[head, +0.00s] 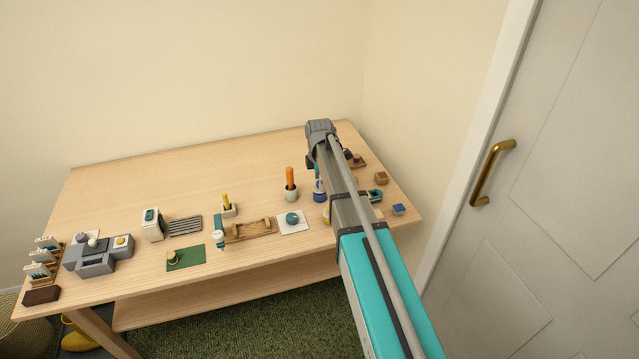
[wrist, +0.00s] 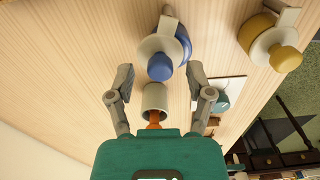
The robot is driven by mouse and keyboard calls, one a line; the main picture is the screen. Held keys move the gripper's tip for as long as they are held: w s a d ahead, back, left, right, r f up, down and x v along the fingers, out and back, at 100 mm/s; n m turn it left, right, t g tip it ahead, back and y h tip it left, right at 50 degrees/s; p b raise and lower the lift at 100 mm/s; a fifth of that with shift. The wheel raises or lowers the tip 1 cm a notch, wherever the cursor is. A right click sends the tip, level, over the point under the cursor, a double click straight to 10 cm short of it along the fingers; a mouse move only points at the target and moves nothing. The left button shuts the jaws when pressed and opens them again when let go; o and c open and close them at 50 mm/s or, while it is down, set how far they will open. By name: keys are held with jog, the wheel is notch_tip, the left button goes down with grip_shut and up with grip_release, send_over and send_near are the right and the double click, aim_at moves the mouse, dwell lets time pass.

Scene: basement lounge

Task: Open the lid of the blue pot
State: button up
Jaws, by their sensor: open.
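The blue pot (head: 319,195) stands toward the right of the table, partly covered by my arm in the head view. In the wrist view the blue pot (wrist: 184,40) shows with a pale lid (wrist: 155,46) and a round blue knob (wrist: 160,67); the lid looks seated on the pot. My gripper (wrist: 160,80) is open, its two fingers spread apart. The knob shows just beyond the gap between the fingertips, and I see no contact. In the head view the fingers are mostly hidden by my arm.
A pale cup with an orange stick (head: 291,190) stands left of the pot; this cup (wrist: 155,97) shows between my fingers in the wrist view. A yellow pot (wrist: 262,38) is nearby. A teal item on a white mat (head: 303,226) sits in front. The table's back left is bare.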

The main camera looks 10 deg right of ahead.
grip_shut()
dwell(0.4)
jog(key=shift+w+m, duration=0.1)
jog(key=shift+m, duration=0.2)
jog(key=m, duration=0.2)
jog(key=w+m, duration=0.1)
jog(key=shift+d, duration=0.25)
jog(key=m, duration=0.3)
jog(key=d+m, duration=0.1)
jog(key=shift+w+m, duration=0.4)
jog(key=m, duration=0.3)
jog(key=d+m, duration=0.1)
jog(key=shift+w, duration=0.25)
jog(key=shift+d+m, duration=0.35)
jog(key=shift+m, duration=0.75)
jog(key=shift+d+m, duration=0.3)
jog(key=shift+m, duration=0.8)
